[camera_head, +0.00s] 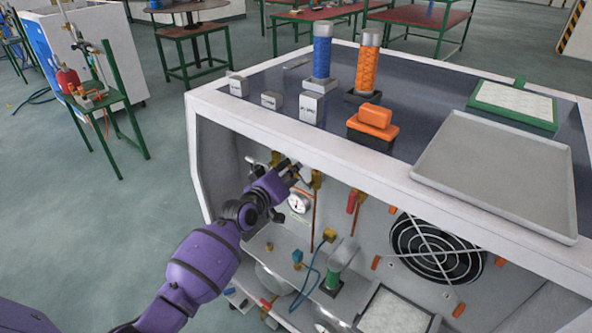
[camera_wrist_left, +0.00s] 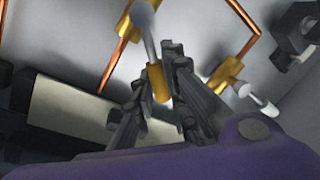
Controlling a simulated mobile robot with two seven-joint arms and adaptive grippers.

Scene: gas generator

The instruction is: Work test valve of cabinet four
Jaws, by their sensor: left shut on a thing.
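The open-front cabinet (camera_head: 345,158) has a row of brass valves on pipes under its top edge. My left gripper (camera_head: 291,170) is inside the upper left of the opening, at this row. In the left wrist view its fingers (camera_wrist_left: 160,75) are shut on a brass valve (camera_wrist_left: 157,85) with a pale lever, which rises between the fingertips. Another brass valve with a white handle (camera_wrist_left: 245,90) is free to the right of the fingers. No label shows which valve is the test valve. The fingers hide part of the held valve. My right gripper is out of view.
A pressure gauge (camera_head: 299,203) sits just below the gripper. A red-handled valve (camera_head: 352,202) and a fan grille (camera_head: 437,248) are to the right. Blue and orange columns (camera_head: 367,62) and a grey tray (camera_head: 497,170) stand on top.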

